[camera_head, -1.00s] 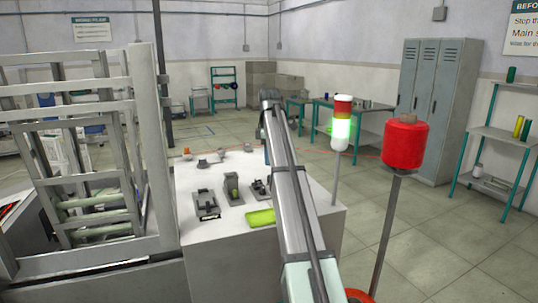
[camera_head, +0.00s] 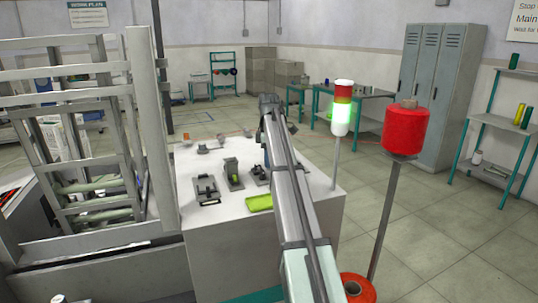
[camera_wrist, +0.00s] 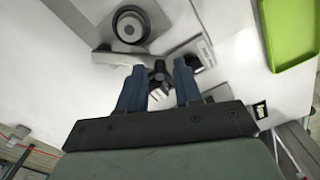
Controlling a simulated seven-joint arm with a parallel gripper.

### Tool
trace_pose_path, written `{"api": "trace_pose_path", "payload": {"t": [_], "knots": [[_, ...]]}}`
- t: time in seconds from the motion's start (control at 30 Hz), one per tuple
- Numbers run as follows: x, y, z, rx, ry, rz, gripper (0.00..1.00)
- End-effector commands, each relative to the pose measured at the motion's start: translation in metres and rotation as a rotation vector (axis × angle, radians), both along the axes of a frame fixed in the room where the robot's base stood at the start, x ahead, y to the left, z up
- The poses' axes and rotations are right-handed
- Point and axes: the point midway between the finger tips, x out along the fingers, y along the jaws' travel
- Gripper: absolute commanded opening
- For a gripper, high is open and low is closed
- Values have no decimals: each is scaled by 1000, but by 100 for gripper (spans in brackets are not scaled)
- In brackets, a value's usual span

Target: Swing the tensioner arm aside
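In the wrist view my gripper (camera_wrist: 158,70) is open, with its two blue fingers pointing down at a small machine on the white bench. A small dark knob-like part (camera_wrist: 158,74) lies between the fingertips; I cannot tell whether they touch it. A light grey bar (camera_wrist: 112,56), likely the tensioner arm, runs from the left towards this part. A round grey and dark hub (camera_wrist: 130,25) stands just beyond the bar. In the head view my arm hides the gripper and most of this machine (camera_head: 259,174).
The bench (camera_head: 225,222) also bears two other small fixtures, at the left (camera_head: 206,190) and middle (camera_head: 233,174). A lime-green tray (camera_head: 259,202) lies near the front. A red spool (camera_head: 405,130) stands on a pole at right.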

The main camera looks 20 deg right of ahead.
Motion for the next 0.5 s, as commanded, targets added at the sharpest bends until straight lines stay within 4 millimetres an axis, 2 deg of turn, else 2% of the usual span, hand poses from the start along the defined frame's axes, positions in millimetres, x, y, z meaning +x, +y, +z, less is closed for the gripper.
{"api": "trace_pose_path", "payload": {"t": [0.1,0.4,0.5], "knots": [[0,0,1,0,0,0,33],[0,0,1,0,0,0,4],[0,0,1,0,0,0,4]]}}
